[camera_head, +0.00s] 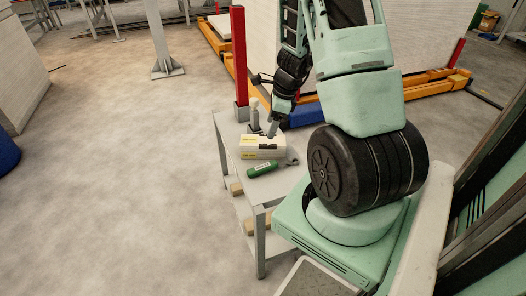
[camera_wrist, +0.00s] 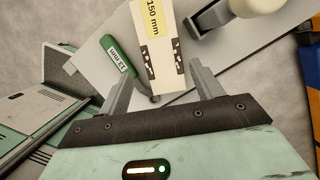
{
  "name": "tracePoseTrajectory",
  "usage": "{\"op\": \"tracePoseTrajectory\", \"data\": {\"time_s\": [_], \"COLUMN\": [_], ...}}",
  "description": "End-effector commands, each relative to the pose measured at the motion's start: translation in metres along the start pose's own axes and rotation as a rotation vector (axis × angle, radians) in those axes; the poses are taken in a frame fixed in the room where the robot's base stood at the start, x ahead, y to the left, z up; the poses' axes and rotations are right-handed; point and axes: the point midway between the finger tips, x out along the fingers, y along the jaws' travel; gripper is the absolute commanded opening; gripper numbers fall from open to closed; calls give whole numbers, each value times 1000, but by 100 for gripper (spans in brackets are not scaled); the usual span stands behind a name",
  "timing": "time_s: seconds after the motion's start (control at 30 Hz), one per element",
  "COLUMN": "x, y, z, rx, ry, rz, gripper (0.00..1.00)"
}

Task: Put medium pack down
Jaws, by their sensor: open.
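The medium pack, a white box (camera_head: 262,147) with yellow labels, rests on the grey table (camera_head: 224,135). In the wrist view the pack (camera_wrist: 168,74) shows a yellow "150 mm" label and dark markings. My gripper (camera_head: 272,130) is at the top of the pack in the head view. In the wrist view my gripper (camera_wrist: 158,71) is open, with the pack's near end between the spread fingers and gaps visible on both sides. Whether the fingers reach down beside the pack is hard to tell. The pack's far end is cut off in the wrist view.
A green-handled tool marked 13 mm (camera_wrist: 118,55) lies beside the pack; it also shows in the head view (camera_head: 263,170). A pale upright object (camera_head: 253,106) stands behind the pack. A red post (camera_head: 239,60) rises behind the table. The floor (camera_head: 120,170) at left is open.

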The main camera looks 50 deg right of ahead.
Motion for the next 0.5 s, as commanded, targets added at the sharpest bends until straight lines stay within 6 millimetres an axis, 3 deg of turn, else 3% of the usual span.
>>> {"op": "tracePoseTrajectory", "data": {"time_s": [0.03,0.2,0.5], "x": [17,43,60], "y": [1,0,0], "z": [-1,0,2], "rx": [1,0,-2], "ry": [0,-1,-1], "rz": [4,1,1], "gripper": [65,65,65]}}
